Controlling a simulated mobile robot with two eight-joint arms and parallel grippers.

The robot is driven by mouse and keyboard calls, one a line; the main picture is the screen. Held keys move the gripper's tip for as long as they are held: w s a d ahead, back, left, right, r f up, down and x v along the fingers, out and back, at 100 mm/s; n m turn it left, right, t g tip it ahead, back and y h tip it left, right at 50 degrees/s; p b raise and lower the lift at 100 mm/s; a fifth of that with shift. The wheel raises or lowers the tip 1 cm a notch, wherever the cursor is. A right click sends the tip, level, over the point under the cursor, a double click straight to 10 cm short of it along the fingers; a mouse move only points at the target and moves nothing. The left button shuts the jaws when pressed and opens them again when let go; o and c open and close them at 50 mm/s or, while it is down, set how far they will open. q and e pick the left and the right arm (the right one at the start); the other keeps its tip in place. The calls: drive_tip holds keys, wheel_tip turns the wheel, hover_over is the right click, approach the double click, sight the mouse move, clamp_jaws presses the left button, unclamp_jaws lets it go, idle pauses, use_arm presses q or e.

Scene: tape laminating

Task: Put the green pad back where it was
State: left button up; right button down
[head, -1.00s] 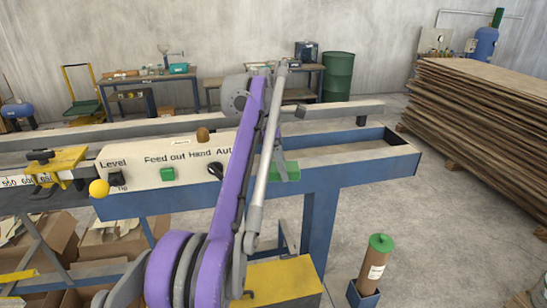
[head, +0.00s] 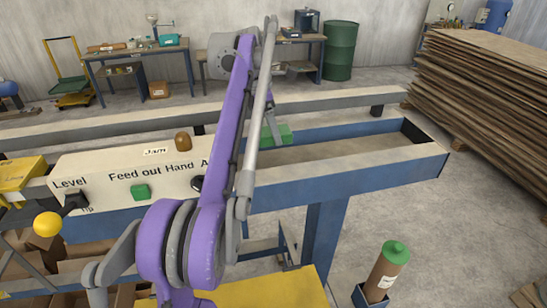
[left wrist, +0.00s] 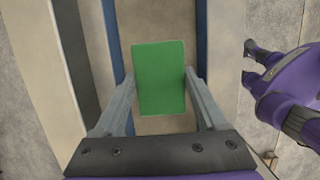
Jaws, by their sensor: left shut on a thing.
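The green pad (head: 277,134) is a flat rectangular block. In the head view it shows just right of my purple left arm, against the back blue rail of the long machine frame. My left gripper (head: 272,127) is shut on it, partly hidden behind my own arm. In the left wrist view the pad (left wrist: 160,78) sits between the two grey fingers (left wrist: 159,85), one on each side, over the beige channel between two blue rails. I cannot tell its height above the channel.
A white control panel (head: 130,172) with a green button (head: 140,192) and a yellow knob (head: 47,225) lies left of my arm. The blue-edged channel (head: 340,160) is clear to the right. A brown tube with green cap (head: 390,265) stands front right. Stacked boards (head: 490,95) stand behind.

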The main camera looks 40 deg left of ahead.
sight(265, 132)
use_arm(q)
drive_tip(key=f, duration=0.4)
drive_tip(key=shift+s+d, duration=0.2)
drive_tip(key=shift+w+a+f, duration=0.1)
drive_tip(key=shift+f, duration=2.15)
drive_tip(key=shift+f, duration=0.15)
drive_tip(key=o, duration=1.2)
drive_tip(key=shift+o, duration=0.2)
drive_tip(key=shift+r, duration=0.2)
drive_tip(key=v, duration=1.2)
drive_tip(key=shift+f, duration=0.1)
